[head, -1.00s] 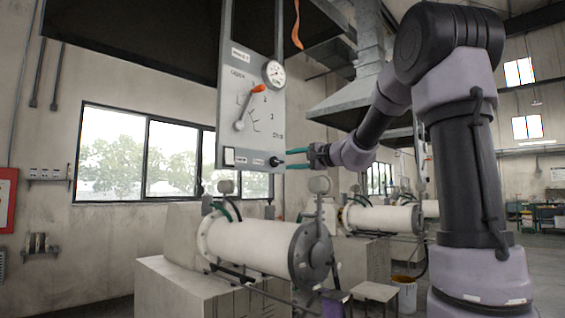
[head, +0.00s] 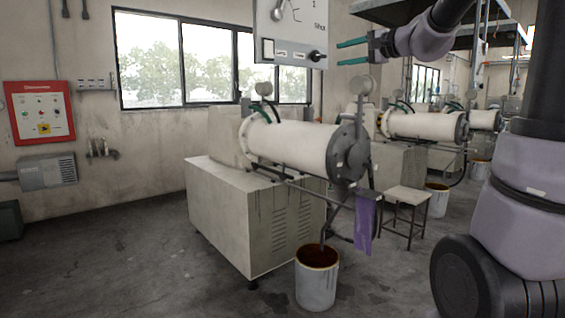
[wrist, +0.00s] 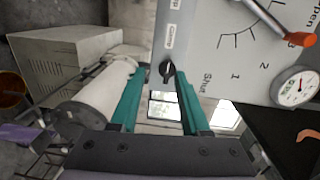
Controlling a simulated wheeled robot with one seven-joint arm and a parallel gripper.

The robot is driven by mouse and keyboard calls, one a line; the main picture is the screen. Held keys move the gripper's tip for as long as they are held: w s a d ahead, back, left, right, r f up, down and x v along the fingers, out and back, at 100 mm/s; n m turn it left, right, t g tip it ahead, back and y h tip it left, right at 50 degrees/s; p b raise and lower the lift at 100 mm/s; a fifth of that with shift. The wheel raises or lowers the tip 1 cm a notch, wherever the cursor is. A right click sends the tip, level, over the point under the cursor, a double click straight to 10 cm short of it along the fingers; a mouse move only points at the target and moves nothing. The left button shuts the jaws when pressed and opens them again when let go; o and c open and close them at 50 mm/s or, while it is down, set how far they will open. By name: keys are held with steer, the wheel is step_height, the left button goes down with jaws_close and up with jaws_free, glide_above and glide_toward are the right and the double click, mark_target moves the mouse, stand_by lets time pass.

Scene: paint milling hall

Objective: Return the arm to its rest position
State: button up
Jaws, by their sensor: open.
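My gripper (head: 338,53) is open and empty, with two teal fingers held apart. It is just right of the grey control panel (head: 283,30), and a small gap separates its fingertips from the panel's black knob (head: 316,56). In the wrist view, the knob (wrist: 167,70) shows in line with the space between the fingertips (wrist: 165,76). My arm reaches in from the right, and its upper part is outside the head view.
A white cylindrical mill (head: 295,146) on a pale cabinet stands below the panel. A bucket (head: 317,277), a purple cloth (head: 364,222) and a stool (head: 408,197) are near it. An orange-tipped lever (wrist: 300,40) and a gauge (wrist: 296,88) are on the panel. Floor is clear at left.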

steer(key=s+a+f+n+g+h, duration=0.25)
steer(key=s+f, duration=0.35)
steer(key=s, duration=0.3)
steer(key=s+a+f+n+g+h, duration=0.1)
steer(key=s+a+f+n+g, duration=0.15)
steer(key=s+f, duration=0.45)
steer(key=s+d+f+g+h, duration=0.1)
steer(key=s+d+f+h, duration=0.4)
steer(key=s, duration=0.6)
step_height(320, 180, down, 2)
steer(key=shift+s+d+n, duration=0.4)
steer(key=shift+d, duration=0.55)
